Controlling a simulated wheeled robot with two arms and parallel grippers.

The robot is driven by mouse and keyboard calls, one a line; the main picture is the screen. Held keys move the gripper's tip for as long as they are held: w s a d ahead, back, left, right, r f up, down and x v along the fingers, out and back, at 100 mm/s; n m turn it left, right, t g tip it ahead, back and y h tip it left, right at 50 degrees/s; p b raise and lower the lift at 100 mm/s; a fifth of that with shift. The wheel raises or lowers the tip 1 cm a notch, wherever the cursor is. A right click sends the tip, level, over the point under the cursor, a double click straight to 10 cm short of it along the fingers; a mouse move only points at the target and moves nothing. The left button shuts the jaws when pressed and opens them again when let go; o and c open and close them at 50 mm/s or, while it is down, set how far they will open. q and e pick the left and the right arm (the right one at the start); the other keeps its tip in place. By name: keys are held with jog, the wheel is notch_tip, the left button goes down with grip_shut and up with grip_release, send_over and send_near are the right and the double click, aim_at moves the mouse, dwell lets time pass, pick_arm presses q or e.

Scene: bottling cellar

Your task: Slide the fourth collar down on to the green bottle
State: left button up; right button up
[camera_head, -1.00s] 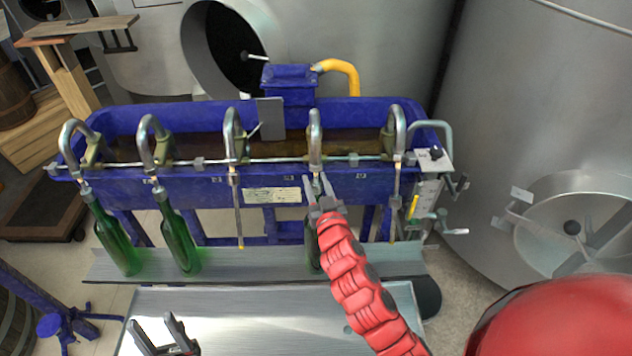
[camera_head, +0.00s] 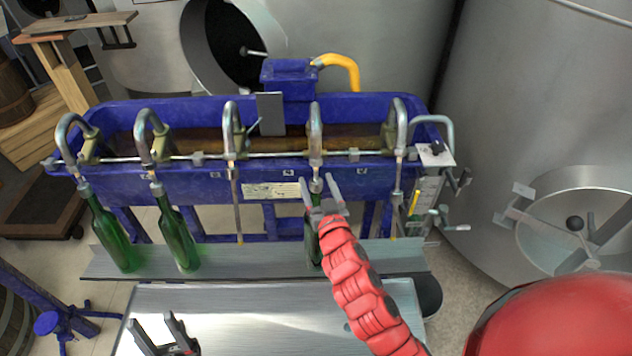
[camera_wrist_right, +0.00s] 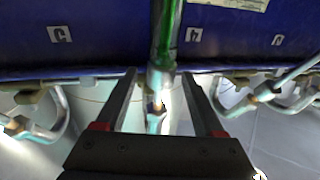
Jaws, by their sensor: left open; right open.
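The green bottle (camera_head: 313,245) stands under the fourth spout (camera_head: 315,130), partly hidden behind my right gripper. The fourth collar (camera_head: 316,186) is a small grey metal sleeve in line with the spout. In the right wrist view, which looks upside down, the collar (camera_wrist_right: 160,78) appears to meet the end of the bottle's greenish neck (camera_wrist_right: 166,30). My right gripper (camera_head: 322,182) is open, with one finger on either side of the collar and visible gaps to both. My left gripper (camera_head: 156,328) is open and empty at the lower left, over the metal bench.
Two other green bottles (camera_head: 112,240) (camera_head: 178,238) stand under the first two spouts. The third and fifth spouts have no bottle. A blue filler tank (camera_head: 200,185) stands behind. The steel shelf (camera_head: 255,258) carries the bottles. Steel vats (camera_head: 540,100) stand at the right.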

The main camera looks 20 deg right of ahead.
jog(key=s+a+p, duration=0.1)
jog(key=s+p, duration=0.2)
jog(key=s, duration=1.3)
jog(key=shift+s, duration=0.1)
